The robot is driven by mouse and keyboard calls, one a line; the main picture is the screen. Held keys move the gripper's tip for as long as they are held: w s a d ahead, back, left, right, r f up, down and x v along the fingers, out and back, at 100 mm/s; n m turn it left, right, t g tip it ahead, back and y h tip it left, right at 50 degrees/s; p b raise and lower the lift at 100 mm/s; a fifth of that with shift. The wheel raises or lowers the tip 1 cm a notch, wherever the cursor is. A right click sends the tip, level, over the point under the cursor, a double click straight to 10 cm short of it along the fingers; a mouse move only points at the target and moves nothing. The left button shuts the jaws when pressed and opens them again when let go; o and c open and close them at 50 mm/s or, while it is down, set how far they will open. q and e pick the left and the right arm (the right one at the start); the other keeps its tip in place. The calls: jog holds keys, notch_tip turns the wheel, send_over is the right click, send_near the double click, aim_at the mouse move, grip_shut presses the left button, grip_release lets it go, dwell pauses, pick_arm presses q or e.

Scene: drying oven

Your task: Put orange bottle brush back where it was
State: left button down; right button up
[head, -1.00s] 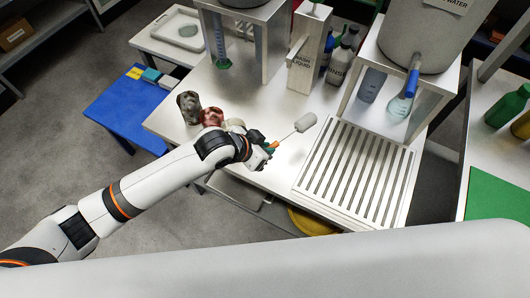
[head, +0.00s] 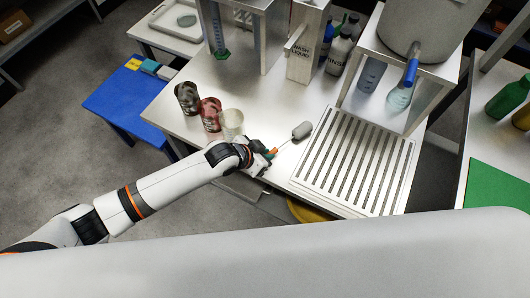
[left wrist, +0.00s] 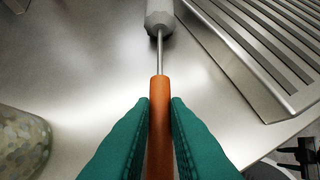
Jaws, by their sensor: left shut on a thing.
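The orange bottle brush has an orange handle (left wrist: 160,130), a thin metal rod and a grey-white brush head (left wrist: 159,16); in the head view its head (head: 302,130) points up and right. My left gripper (head: 268,156) is shut on the orange handle, seen between the green fingers in the left wrist view (left wrist: 160,125). The brush is over the metal table near its front edge, left of the slatted drain rack (head: 355,160). I cannot tell whether the brush head touches the table. My right gripper is not in view.
Three cups or jars, a dark one (head: 187,98), a red one (head: 210,114) and a pale one (head: 232,122), stand left of my gripper. A wash liquid box (head: 306,45) and bottles stand at the back. The table between them is clear.

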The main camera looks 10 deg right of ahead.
pick_arm(q)
jog(key=c, duration=1.4)
grip_release()
jog(key=shift+r, duration=0.25)
jog(key=p+v, duration=0.1)
jog(key=v, duration=1)
jog(key=shift+s+a+r, duration=0.2)
jog(key=shift+a+r, duration=0.05)
jog(key=shift+a, duration=0.05)
